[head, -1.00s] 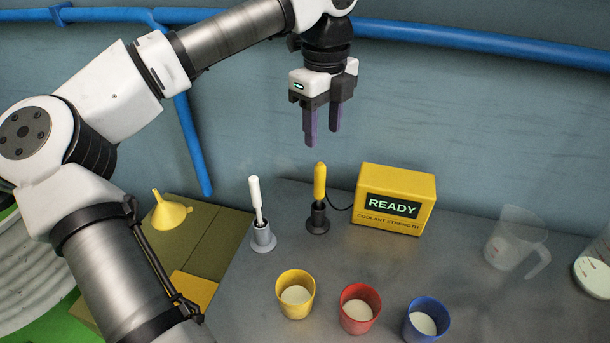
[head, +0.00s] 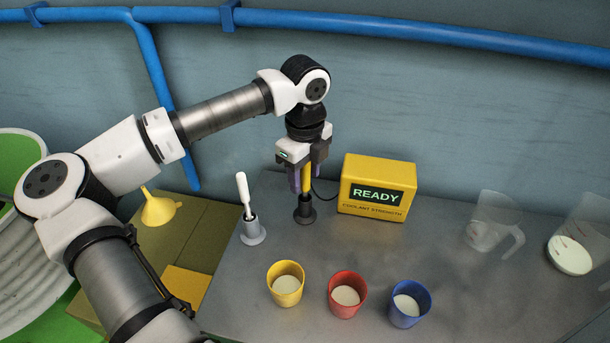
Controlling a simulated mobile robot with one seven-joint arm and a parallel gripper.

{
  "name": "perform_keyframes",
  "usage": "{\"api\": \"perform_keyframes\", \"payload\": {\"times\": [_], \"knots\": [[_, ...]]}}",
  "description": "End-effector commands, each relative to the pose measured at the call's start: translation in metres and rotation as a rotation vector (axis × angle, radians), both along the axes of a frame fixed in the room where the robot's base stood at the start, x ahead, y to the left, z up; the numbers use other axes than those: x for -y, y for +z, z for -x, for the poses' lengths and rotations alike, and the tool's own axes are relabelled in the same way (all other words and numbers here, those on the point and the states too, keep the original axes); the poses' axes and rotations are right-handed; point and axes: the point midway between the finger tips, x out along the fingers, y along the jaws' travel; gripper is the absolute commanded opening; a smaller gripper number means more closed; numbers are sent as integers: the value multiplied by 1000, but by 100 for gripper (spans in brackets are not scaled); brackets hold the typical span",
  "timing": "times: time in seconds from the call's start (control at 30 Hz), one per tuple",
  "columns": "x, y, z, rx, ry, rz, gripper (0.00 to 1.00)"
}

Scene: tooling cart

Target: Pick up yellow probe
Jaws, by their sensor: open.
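The yellow probe (head: 307,178) stands upright in its dark holder (head: 304,211), beside the yellow READY box. My gripper (head: 303,184) points straight down over it, with its purple fingers on either side of the probe's handle. The jaws are open; whether a finger touches the handle cannot be told. The probe's top is hidden by my gripper's body.
A white-handled tool (head: 243,192) stands in a grey holder just left. The yellow READY box (head: 377,187) is close on the right. Yellow (head: 286,283), red (head: 347,294) and blue (head: 408,303) cups stand in front. Clear jugs (head: 494,222) are far right.

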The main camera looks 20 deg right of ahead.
Motion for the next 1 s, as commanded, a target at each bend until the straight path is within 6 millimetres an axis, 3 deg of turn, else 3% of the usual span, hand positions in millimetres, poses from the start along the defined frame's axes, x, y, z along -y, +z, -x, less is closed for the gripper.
{"api": "perform_keyframes", "payload": {"times": [0.3, 0.67, 1.0], "knots": [[0, -7, 0, 1, 0, 0, 46], [0, -6, 0, 1, 0, 0, 0], [0, 1, -1, 4, 1, 0, 0]]}}
